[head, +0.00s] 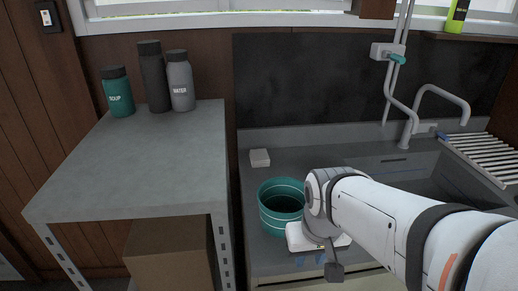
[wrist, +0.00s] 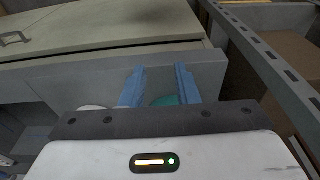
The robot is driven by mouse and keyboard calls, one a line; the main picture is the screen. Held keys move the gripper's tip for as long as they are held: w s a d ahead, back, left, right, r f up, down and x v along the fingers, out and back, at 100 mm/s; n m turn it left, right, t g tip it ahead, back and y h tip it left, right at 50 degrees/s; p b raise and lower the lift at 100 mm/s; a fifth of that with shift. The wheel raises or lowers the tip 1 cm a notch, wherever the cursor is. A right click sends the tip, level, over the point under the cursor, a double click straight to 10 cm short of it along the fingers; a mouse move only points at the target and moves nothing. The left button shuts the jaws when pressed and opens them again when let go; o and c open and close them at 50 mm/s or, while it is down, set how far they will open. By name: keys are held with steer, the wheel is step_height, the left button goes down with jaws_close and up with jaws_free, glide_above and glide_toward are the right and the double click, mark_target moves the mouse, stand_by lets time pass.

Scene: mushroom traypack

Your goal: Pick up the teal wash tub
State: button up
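The teal wash tub (head: 281,222) is a round, open bucket with pale bands. It stands upright on the grey counter left of the sink in the head view. My gripper (head: 310,260) is in front of the tub and slightly right, with its blue fingers pointing down near the counter's front edge. My arm and wrist hide part of the tub's right side. In the wrist view my gripper (wrist: 160,70) has its two blue fingers apart. A small teal patch (wrist: 165,101) shows between them near the palm; I cannot tell whether it is the tub.
A grey table (head: 150,160) stands left of the counter, with a soup jar (head: 117,92), a dark bottle (head: 154,77) and a water bottle (head: 181,82). A cardboard box (head: 170,255) is below it. A pale block (head: 260,158) lies behind the tub. The faucet (head: 440,95) and drying rack (head: 480,155) are right.

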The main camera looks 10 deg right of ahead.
step_height(320, 180, up, 16)
steer(key=w+m+p, duration=0.1)
steer(key=w+p, duration=0.1)
steer(key=p, duration=1.2)
steer(key=shift+w+d+f+m+g+y+p, duration=0.1)
steer(key=shift+w+d+f+m+g+p, duration=0.2)
steer(key=shift+w+f+m, duration=2.15)
steer(key=shift+w+d+f+m+g+y+p, duration=0.1)
steer(key=shift+w+d+f+m+p, duration=0.35)
steer(key=shift+w+f, duration=2.2)
steer(key=shift+w+d+f+m+g+y+p, duration=0.15)
steer(key=shift+w+d+f+m, duration=0.75)
steer(key=shift+f, duration=3.2)
steer(key=shift+w+a+m, duration=0.1)
steer(key=shift+a+m, duration=0.3)
steer(key=shift+m, duration=0.3)
jaws_close()
